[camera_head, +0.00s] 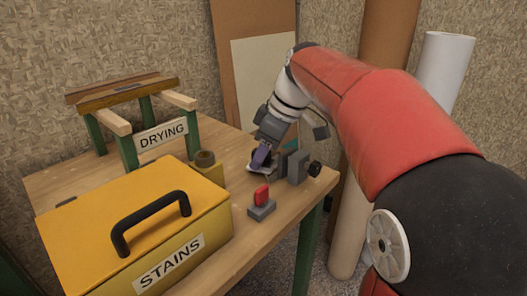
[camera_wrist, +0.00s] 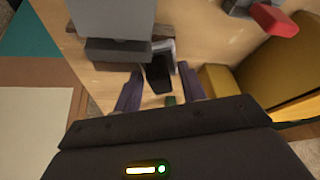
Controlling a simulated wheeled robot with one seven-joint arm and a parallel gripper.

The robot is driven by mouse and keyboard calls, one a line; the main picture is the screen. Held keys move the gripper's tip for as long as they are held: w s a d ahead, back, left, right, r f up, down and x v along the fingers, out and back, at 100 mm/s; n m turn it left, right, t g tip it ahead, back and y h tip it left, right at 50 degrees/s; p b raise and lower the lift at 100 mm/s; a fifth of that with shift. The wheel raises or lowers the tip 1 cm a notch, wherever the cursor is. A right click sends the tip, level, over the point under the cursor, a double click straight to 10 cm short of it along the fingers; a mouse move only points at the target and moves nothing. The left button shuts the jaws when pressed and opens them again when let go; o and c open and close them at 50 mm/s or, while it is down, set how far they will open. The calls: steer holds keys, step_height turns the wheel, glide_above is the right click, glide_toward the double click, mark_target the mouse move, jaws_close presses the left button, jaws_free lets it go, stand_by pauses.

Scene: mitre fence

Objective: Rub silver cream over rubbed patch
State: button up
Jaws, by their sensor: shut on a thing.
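My gripper (camera_head: 261,156) has purple fingers and is low over the table's right part, beside a grey clamp-like block (camera_head: 296,166). In the wrist view, its fingers (camera_wrist: 160,72) stand on both sides of a dark block (camera_wrist: 159,78), which it is shut on. A pale, whitish-grey piece (camera_head: 256,168) lies at the fingertips and shows behind the dark block in the wrist view (camera_wrist: 166,47). I cannot tell whether the dark block touches it. I cannot make out silver cream or a rubbed patch; the gripper and clamp hide much of this spot.
A red switch on a grey base (camera_head: 262,208) sits near the front edge. A yellow STAINS box (camera_head: 150,215) with a black handle fills the left front. A DRYING rack (camera_head: 127,153) is at the back left.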

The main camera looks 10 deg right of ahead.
steer(key=shift+w+d+p, duration=0.35)
steer(key=shift+w+d, duration=0.05)
steer(key=shift+w, duration=0.25)
steer(key=shift+w+d+p, duration=0.35)
steer(key=shift+w, duration=0.25)
steer(key=shift+s, duration=0.1)
steer(key=shift+s+a+b, duration=0.65)
steer(key=shift+s+a, duration=0.15)
steer(key=shift+s, duration=0.4)
